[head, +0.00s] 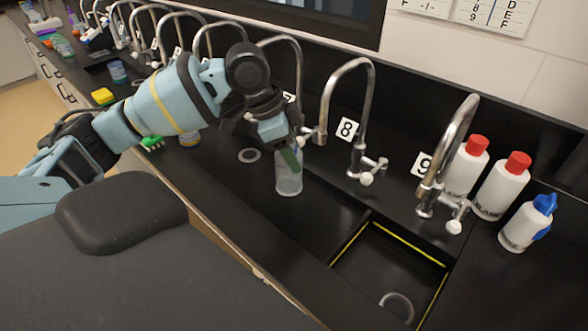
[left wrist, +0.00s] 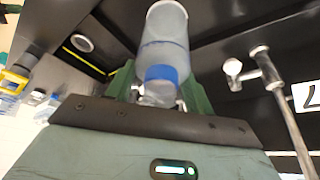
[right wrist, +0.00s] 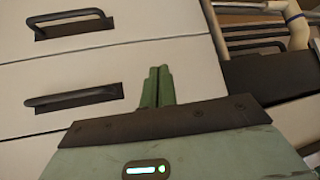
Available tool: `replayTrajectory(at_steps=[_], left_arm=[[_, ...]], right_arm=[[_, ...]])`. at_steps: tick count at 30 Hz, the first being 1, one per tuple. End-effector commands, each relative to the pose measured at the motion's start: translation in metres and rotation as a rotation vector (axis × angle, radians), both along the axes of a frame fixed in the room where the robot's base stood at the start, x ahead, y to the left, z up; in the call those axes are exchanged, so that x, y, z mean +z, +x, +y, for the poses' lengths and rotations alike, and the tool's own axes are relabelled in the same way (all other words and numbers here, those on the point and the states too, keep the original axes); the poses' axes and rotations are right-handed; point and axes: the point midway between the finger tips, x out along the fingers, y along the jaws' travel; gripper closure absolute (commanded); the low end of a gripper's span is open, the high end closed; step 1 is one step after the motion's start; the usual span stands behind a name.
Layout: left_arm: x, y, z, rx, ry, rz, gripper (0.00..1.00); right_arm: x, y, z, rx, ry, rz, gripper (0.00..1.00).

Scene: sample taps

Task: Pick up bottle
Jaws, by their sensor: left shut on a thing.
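A clear, see-through bottle (head: 289,182) is at the counter near tap 8, its base at the counter or just above it; I cannot tell which. My left gripper (head: 291,158) comes down on it from above and is shut on its upper part, hiding the top in the head view. In the left wrist view the bottle (left wrist: 165,25) with its blue cap (left wrist: 161,73) sits between the green fingers (left wrist: 160,88). My right gripper (right wrist: 158,86) shows only in the right wrist view, its fingers together with nothing between them.
Tap 8 (head: 367,110) and tap 9 (head: 445,150) stand right of the bottle. A sink (head: 400,240) with yellow edging lies in front. Red-capped white bottles (head: 502,188) and a blue-topped one (head: 525,228) stand at right. Drawers (right wrist: 70,75) face my right gripper.

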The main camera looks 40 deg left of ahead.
Motion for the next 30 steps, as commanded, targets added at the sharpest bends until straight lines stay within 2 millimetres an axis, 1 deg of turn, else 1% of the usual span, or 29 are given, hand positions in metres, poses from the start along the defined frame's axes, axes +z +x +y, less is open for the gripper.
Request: replayTrajectory(at_steps=[1,3,6,10,15,30], left_arm=[[0.015,0.0,0.0,-0.001,-0.001,-0.008,0.86],[0.03,0.001,0.0,-0.001,-0.001,-0.008,0.86],[0.045,0.0,0.0,-0.001,-0.001,-0.005,0.86],[0.058,0.0,0.0,0.001,0.0,-0.003,0.86],[0.065,0.0,0.0,0.0,0.0,0.0,0.86],[0.064,0.0,0.0,0.001,0.001,0.001,0.86]], right_arm=[[0.003,0.002,-0.001,0.002,-0.002,-0.008,1.0],[0.005,0.004,-0.001,0.004,-0.003,-0.012,1.0],[0.007,0.005,-0.002,0.005,-0.005,-0.016,1.0],[0.007,0.006,-0.002,0.004,-0.006,-0.019,1.0],[0.008,0.006,-0.002,0.004,-0.006,-0.02,1.0],[0.007,0.006,0.0,-0.006,0.001,-0.018,1.0]])
